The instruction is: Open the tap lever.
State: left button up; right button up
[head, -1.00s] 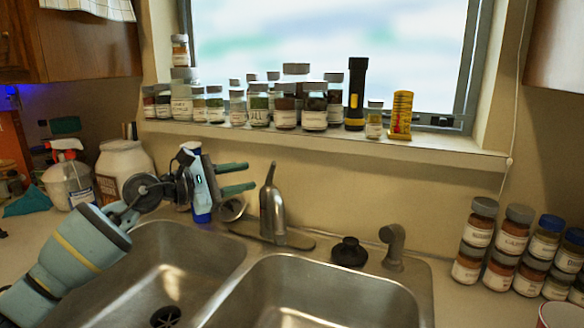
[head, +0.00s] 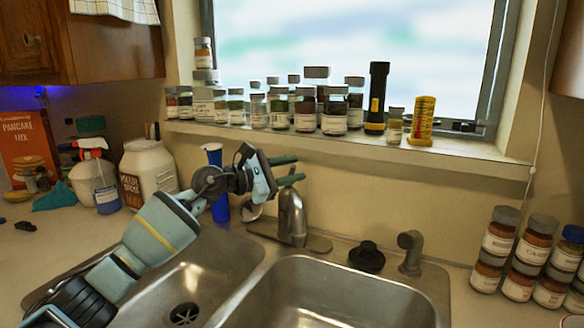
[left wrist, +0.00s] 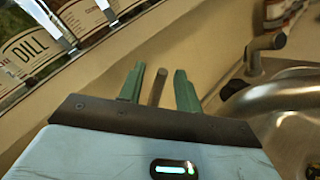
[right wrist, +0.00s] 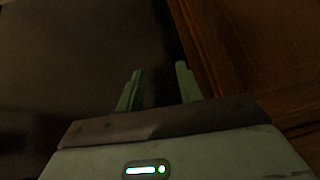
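The metal tap (head: 292,215) stands behind the two-basin sink. My left gripper (head: 296,168) reaches in from the left at the tap's top, with its fingers pointing right. In the left wrist view the tap lever (left wrist: 158,88) is a thin upright rod between the two green fingers (left wrist: 158,76). It is closer to the left finger, and a gap shows to the right finger. In the head view the lever is mostly hidden by the gripper. My right gripper (right wrist: 158,72) is open and empty in a dark area, outside the head view.
The windowsill (head: 350,140) above holds several spice jars, a flashlight (head: 376,98) and a yellow bottle (head: 421,120). A blue bottle (head: 220,208) stands behind my left arm. A black stopper (head: 367,256) and a sprayer (head: 410,253) are right of the tap. Stacked jars (head: 500,235) stand far right.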

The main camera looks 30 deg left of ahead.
pick_arm(q)
jog(key=shift+w+d, duration=0.2)
jog(key=shift+w, duration=0.15)
jog(key=shift+c, duration=0.4)
grip_shut()
